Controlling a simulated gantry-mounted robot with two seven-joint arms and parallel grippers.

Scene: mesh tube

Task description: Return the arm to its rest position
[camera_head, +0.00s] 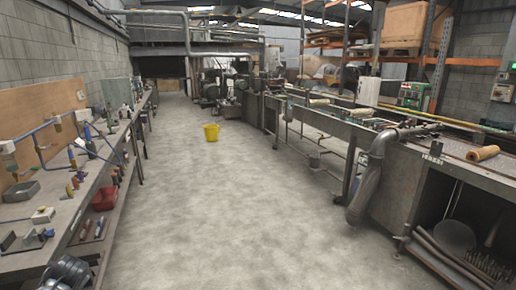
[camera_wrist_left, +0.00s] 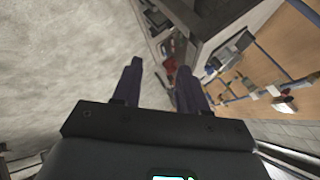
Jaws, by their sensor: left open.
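My left gripper (camera_wrist_left: 160,66) shows in the left wrist view. Its two dark fingers are spread apart with nothing held between them. Beyond the fingertips are the concrete floor and the edge of the workbench, which appears tilted in this view. The gripper seems apart from the bench, but the distance is hard to tell. Neither arm shows in the head view, and my right gripper is in no view.
A cluttered workbench (camera_head: 62,212) runs along the left wall, holding a grey tray (camera_head: 21,192) and a blue tube frame. A yellow bucket (camera_head: 211,133) stands on the open floor (camera_head: 215,210). A long machine line with a bent metal pipe (camera_head: 366,190) is at right.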

